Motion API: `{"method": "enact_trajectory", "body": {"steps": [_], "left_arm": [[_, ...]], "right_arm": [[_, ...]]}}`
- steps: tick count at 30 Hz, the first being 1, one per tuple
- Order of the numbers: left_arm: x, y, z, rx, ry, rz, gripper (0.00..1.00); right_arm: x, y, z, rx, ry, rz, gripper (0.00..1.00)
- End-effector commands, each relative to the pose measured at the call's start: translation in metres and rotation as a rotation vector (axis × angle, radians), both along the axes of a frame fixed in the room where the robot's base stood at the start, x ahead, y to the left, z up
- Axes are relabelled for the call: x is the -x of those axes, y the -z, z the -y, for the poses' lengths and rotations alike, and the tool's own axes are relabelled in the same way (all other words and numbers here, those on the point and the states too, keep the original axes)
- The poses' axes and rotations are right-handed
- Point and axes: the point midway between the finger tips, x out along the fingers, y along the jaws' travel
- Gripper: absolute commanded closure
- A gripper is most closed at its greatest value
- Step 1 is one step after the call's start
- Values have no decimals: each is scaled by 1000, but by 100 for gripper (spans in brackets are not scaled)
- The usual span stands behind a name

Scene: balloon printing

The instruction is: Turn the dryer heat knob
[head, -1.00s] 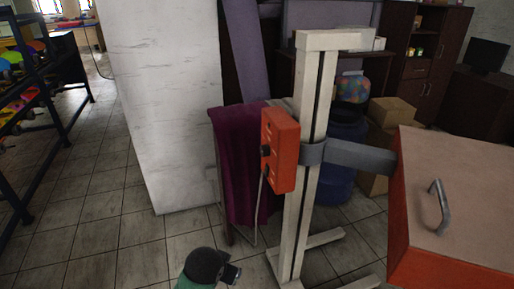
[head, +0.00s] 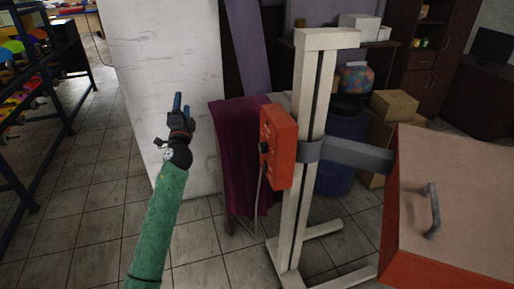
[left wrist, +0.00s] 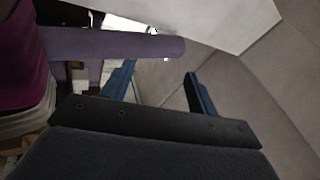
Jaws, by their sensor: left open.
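The dryer's orange control box (head: 280,147) is fixed to the pale upright post (head: 307,150). A dark knob (head: 264,148) sits on the box's left face. The dryer's orange and tan heating panel (head: 455,205) stands out to the right on a grey arm. My left gripper (head: 181,104) is raised to the left of the box, apart from it, with fingers pointing up. It is open and empty; its blue fingers also show apart in the left wrist view (left wrist: 160,88). The knob cannot be made out in the left wrist view. My right gripper is not in view.
A purple cloth (head: 238,160) hangs just behind and left of the control box. A white wall block (head: 150,80) stands behind my left gripper. A dark shelf rack (head: 48,100) is at far left. Cardboard boxes (head: 394,105) stand behind the post. Tiled floor is clear at front left.

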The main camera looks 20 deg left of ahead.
Motion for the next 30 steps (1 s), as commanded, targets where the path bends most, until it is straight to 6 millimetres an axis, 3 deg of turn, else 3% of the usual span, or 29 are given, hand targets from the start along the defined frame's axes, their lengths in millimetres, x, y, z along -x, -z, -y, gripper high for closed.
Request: {"method": "enact_trajectory", "body": {"steps": [8,15,24,30], "left_arm": [[-17,16,38,-589,92,-13,41],[-20,64,92,-1079,244,-20,41],[8,129,152,-1605,485,78,41],[27,144,167,-1763,558,187,41]], "right_arm": [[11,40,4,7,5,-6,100],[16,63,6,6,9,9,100],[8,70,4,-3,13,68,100],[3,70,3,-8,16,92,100]]}}
